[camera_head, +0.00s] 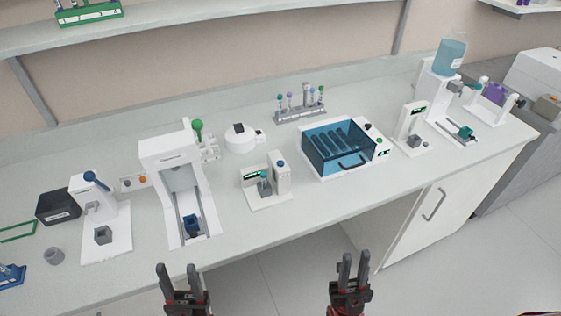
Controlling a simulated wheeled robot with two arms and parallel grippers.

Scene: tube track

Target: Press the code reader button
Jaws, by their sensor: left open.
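A small white device (281,184) with a dark green-lit screen and a blue button (281,163) on top stands mid-bench. No readable label shows which one is the code reader. My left gripper (177,268) is open and empty, in front of the bench's front edge. My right gripper (355,257) is also open and empty, in front of the edge, right of and nearer than the mid-bench device.
A tall white machine (168,150) stands left of the mid-bench device. A blue-lidded box (340,146) holding tubes stands to the right. A tube rack (300,116) and a round white device (240,137) are behind. Bare bench top (300,207) lies along the front.

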